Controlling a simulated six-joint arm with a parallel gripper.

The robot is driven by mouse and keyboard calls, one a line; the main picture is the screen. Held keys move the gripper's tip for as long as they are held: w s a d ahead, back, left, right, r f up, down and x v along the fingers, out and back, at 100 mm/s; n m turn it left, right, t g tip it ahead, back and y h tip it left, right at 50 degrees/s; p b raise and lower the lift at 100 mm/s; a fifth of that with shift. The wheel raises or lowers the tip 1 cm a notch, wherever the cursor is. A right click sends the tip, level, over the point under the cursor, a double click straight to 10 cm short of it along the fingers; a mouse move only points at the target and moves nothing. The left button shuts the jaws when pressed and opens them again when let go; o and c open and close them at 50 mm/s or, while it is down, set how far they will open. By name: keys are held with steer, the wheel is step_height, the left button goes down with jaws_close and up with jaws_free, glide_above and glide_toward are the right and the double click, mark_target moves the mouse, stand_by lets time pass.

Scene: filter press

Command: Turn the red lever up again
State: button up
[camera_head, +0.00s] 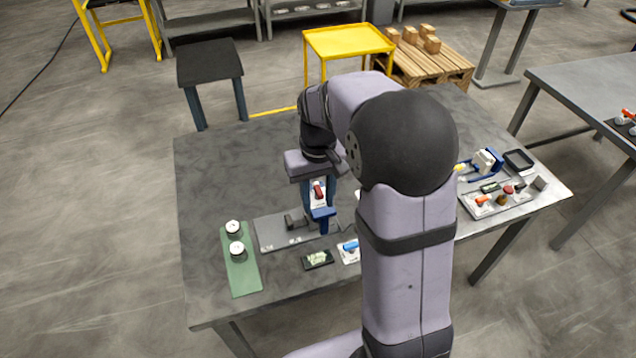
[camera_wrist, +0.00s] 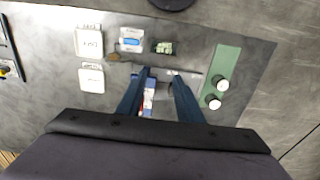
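A white unit with a red lever (camera_head: 318,190) shows between the blue fingers of my gripper (camera_head: 322,212) in the head view. In the wrist view the red part (camera_wrist: 147,105) shows small, close beside the left finger. The fingers of my gripper (camera_wrist: 160,75) stand apart with a gap between them, so it looks open. I cannot tell whether a finger touches the lever, nor whether the lever points up or down. The fingers and my arm hide part of the unit.
A grey plate with a dark block (camera_head: 296,220) lies below my gripper. A green mat (camera_head: 243,275) with two white round pieces is at left. A blue-lever unit (camera_head: 350,247) and a small display (camera_head: 318,259) are in front. A tray (camera_head: 473,207) with several controls is at right.

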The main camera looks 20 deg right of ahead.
glide_above(318, 188)
steer(key=shift+f, duration=0.1)
steer(key=shift+f+p, duration=1.15)
steer(key=shift+f, duration=2.45)
jaws_close()
